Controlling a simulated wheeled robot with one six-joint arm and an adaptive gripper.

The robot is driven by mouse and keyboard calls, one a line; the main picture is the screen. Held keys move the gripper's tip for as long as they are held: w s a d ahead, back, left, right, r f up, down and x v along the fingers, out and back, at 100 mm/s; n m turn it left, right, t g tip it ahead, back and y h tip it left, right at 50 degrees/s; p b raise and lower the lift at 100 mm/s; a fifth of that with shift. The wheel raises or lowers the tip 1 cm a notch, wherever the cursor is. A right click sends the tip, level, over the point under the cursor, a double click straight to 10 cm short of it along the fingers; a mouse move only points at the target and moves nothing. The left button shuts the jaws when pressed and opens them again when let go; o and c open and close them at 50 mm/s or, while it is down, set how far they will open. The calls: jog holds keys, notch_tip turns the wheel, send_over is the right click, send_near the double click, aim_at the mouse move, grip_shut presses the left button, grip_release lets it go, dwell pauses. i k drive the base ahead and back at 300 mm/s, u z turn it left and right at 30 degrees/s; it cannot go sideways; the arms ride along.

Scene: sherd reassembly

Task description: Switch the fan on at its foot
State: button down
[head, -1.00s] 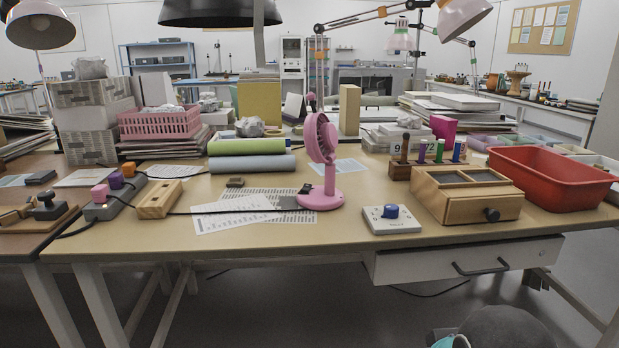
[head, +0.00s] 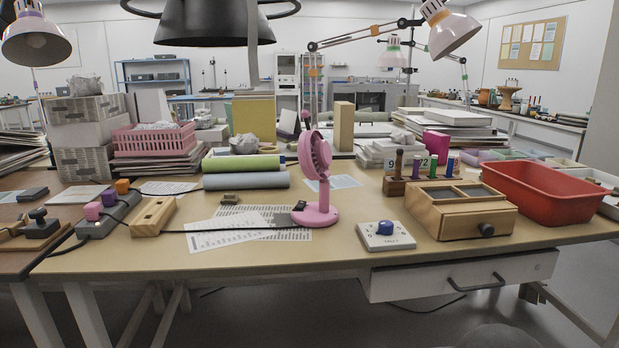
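A pink desk fan (head: 317,168) stands upright near the middle of the table (head: 290,254), its head turned to the side. Its round pink foot (head: 316,214) rests on the table, with a small dark part at its left side; I cannot make out the switch position. A dark cable runs left from the foot across the papers. My gripper is not in view, so nothing shows it near the fan.
A white box with a blue knob (head: 385,231) lies right of the fan. A wooden drawer box (head: 459,208) and red tub (head: 548,195) stand farther right. Printed papers (head: 240,232) lie left of the foot. The front table edge by the fan is clear.

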aim_at(300, 204)
jog(key=u, duration=3.3)
jog(key=k, duration=0.5)
jog(key=z, duration=1.95)
